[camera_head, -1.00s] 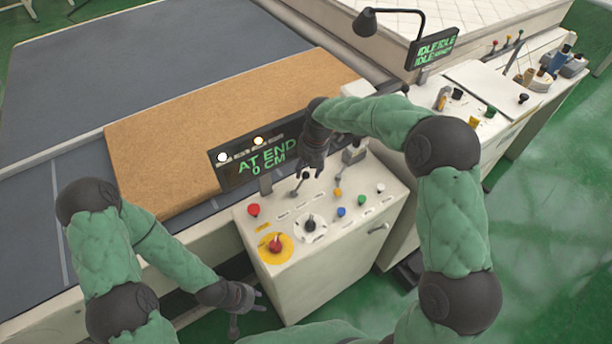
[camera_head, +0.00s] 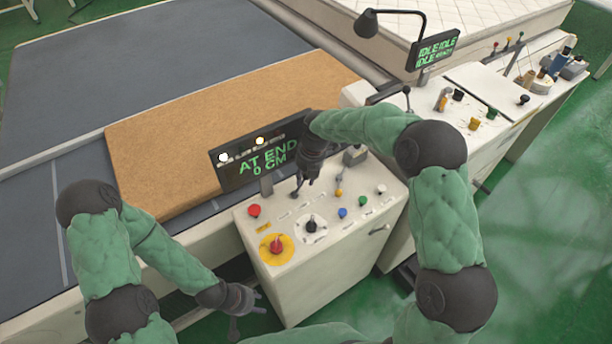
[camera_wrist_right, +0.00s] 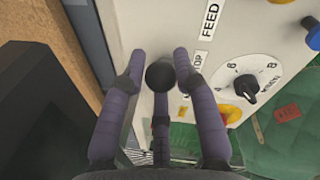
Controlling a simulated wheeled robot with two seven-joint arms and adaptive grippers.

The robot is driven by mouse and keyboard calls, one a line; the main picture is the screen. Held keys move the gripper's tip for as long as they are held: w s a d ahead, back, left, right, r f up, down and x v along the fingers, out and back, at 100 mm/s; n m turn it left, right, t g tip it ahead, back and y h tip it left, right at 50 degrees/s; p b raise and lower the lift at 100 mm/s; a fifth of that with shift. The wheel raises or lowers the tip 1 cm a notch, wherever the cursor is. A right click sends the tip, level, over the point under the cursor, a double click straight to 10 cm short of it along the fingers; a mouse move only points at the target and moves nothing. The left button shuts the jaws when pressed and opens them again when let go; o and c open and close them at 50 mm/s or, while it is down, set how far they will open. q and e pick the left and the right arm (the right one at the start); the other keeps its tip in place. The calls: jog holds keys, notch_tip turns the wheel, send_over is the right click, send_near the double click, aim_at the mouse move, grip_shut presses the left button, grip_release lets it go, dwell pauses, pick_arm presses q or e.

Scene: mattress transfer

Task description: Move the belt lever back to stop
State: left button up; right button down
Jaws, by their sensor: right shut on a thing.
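The belt lever's round black knob (camera_wrist_right: 160,76) shows in the right wrist view between the fingers of my right gripper (camera_wrist_right: 160,85), which is shut on it. Labels FEED and STOP are beside it on the white panel, STOP partly covered. In the head view my right gripper (camera_head: 303,180) reaches down to the control box (camera_head: 320,270) just right of the display (camera_head: 262,160), which reads AT END 0 CM. The lever itself is mostly hidden there. My left gripper (camera_head: 248,308) hangs low in front of the box; its fingers are too small to judge.
A red button (camera_head: 253,210), a yellow-ringed red knob (camera_head: 276,245) and a black dial (camera_head: 311,224) are near the right gripper. A brown mattress slab (camera_head: 220,120) lies on the grey belt (camera_head: 150,60). A second display (camera_head: 436,50) reads IDLE.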

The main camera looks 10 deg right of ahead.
jog(key=shift+w+d, duration=0.1)
jog(key=shift+d, duration=0.05)
jog(key=shift+s+a+r+t+h, duration=0.2)
jog(key=shift+a+r+t+h, duration=0.3)
jog(key=shift+h, duration=0.6)
jog(key=h, duration=0.1)
jog(key=a+h, duration=0.1)
jog(key=a+t+h, duration=0.1)
jog(key=shift+s+r, duration=0.35)
jog(key=shift+s, duration=0.05)
jog(key=shift+a+r, duration=0.1)
jog(key=shift+a, duration=0.5)
dwell(0.6)
jog(key=shift+s, duration=0.1)
dwell(0.7)
